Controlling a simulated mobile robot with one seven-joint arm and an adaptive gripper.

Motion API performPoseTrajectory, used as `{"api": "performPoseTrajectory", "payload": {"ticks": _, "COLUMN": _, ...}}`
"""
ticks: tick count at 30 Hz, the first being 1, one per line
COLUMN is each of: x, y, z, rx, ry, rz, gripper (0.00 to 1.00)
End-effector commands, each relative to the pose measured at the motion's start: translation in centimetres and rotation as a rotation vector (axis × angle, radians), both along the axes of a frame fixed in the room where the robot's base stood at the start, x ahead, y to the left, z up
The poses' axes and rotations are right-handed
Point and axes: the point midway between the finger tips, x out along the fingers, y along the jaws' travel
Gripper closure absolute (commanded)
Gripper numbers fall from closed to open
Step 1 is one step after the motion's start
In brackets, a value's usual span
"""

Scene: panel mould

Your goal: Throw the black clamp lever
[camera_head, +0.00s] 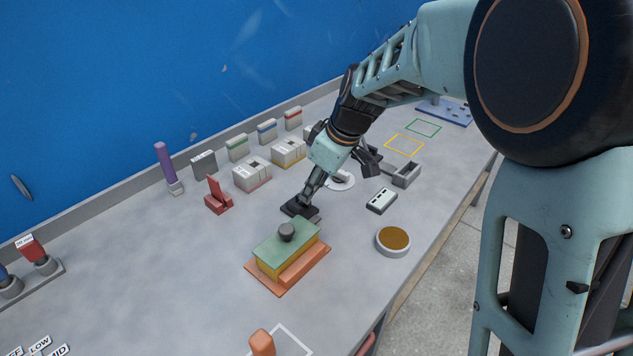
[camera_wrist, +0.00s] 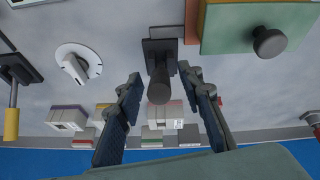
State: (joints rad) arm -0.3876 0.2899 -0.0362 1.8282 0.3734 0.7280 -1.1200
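The black clamp (camera_head: 296,209) sits on the grey bench, against the far side of the green-topped block, partly hidden by my gripper in the head view. In the wrist view its black lever (camera_wrist: 160,86) points toward the camera from a dark square base (camera_wrist: 158,46). My gripper (camera_head: 309,192) is low over the clamp. In the wrist view the two fingers (camera_wrist: 162,76) are spread, one on each side of the lever, with visible gaps. Nothing is gripped. Whether a finger touches the lever cannot be told.
The green-topped block (camera_head: 287,247) with a grey knob stands on an orange base close by. A red clamp (camera_head: 217,196) stands to the left. A round brown-topped dish (camera_head: 393,241) and a small white-topped box (camera_head: 381,201) are to the right. Several boxes line the back.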

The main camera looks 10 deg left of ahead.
Motion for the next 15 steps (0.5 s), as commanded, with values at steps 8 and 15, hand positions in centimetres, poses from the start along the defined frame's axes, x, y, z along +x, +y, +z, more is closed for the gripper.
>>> {"api": "performPoseTrajectory", "payload": {"ticks": 8, "x": 0.06, "y": 0.03, "z": -0.15, "rx": 0.0, "ry": -0.001, "rz": 0.0, "gripper": 0.66}}
{"api": "performPoseTrajectory", "payload": {"ticks": 15, "x": 0.06, "y": 0.02, "z": -0.13, "rx": 0.0, "ry": -0.001, "rz": -0.001, "gripper": 0.91}}
